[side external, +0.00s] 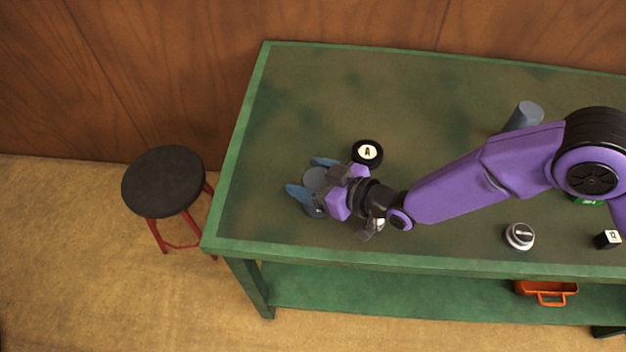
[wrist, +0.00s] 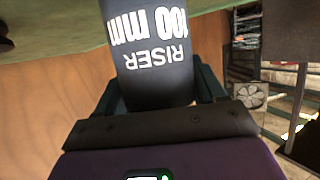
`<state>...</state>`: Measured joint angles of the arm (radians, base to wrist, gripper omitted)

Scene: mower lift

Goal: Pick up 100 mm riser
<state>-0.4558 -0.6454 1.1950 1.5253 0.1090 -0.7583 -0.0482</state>
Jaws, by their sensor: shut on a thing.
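The 100 mm riser (wrist: 153,60) is a dark grey-blue cylinder with white "RISER 100 mm" lettering, upside down in the wrist view. In the side view its round grey end (side external: 315,179) shows between the blue fingers. My gripper (side external: 308,178) is shut on the riser, with one finger on each side, over the left part of the green bench. My gripper hides part of the riser, and I cannot tell whether it touches the bench top.
A black disc marked "A" (side external: 367,152) sits close beside my gripper. Another grey-blue cylinder (side external: 527,114) stands partly behind my arm. A silver knob-like piece (side external: 519,236) and a small black-and-white block (side external: 607,240) lie at the right. The bench's far left is clear.

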